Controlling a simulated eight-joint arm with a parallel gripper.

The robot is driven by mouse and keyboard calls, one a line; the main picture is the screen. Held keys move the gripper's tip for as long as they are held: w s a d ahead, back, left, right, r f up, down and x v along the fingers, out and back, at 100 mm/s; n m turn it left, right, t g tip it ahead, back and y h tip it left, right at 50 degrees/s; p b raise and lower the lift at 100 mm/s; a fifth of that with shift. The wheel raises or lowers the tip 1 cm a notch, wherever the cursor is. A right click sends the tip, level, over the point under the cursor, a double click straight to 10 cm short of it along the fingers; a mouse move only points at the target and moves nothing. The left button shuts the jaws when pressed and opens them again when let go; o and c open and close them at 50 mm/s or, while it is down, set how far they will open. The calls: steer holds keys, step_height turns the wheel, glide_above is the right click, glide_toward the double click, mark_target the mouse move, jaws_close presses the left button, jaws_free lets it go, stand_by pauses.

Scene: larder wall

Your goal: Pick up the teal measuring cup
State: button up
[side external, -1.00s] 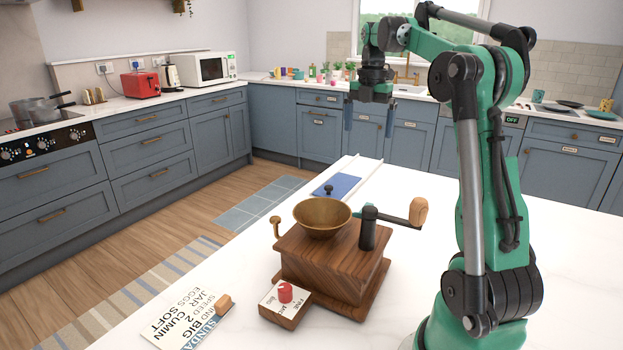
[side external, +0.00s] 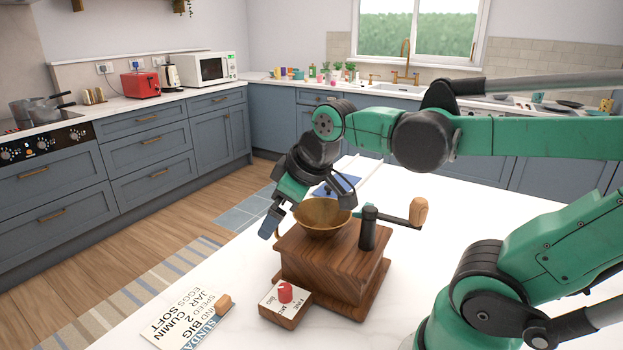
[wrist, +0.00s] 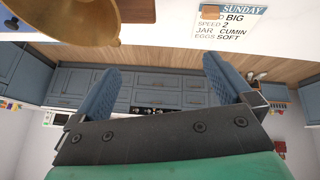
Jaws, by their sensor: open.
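I cannot make out the teal measuring cup for certain in either view. A small teal item (side external: 298,75) stands among other things on the far counter, too small to identify. My gripper (side external: 300,215) is tilted down beside and behind the brass bowl of the grinder, on its left.
The wooden grinder (side external: 325,263) with a brass bowl (side external: 322,216) and crank (side external: 395,217) stands on the white worktop (side external: 440,235). A printed card (side external: 185,312) lies at the front left. A blue mat (side external: 335,186) lies behind the grinder. The worktop right of the grinder is clear.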

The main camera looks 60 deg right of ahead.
steer(key=a+f+m, duration=0.1)
steer(key=s+a+f+m, duration=0.1)
steer(key=shift+s+a+f+t, duration=0.15)
steer(key=shift+s+a+t, duration=0.05)
steer(key=shift+a+t, duration=0.2)
steer(key=shift+c, duration=0.8)
steer(key=shift+s+a+f+y, duration=0.1)
steer(key=shift+a+f+y, duration=0.05)
steer(key=shift+y, duration=0.15)
steer(key=c, duration=0.4)
steer(key=shift+o, duration=0.2)
step_height(320, 180, up, 6)
steer(key=w+d+r+m+g+h, duration=0.1)
steer(key=w+d+m, duration=0.1)
steer(key=d+m, duration=0.3)
steer(key=w+d+r+m+g+h, duration=0.1)
steer(key=w+d+r+m+g, duration=0.1)
steer(key=d, duration=0.4)
steer(key=s+d+f+m+g+y, duration=0.1)
steer(key=s+d+f+m+g, duration=0.1)
steer(key=d+m, duration=0.65)
steer(key=s+d+f+m+g+y, duration=0.1)
steer(key=s+d+f+m+g, duration=0.15)
steer(key=d, duration=1.05)
steer(key=shift+t, duration=0.25)
step_height(320, 180, down, 18)
steer(key=shift+a+r, duration=0.15)
steer(key=shift+r, duration=0.1)
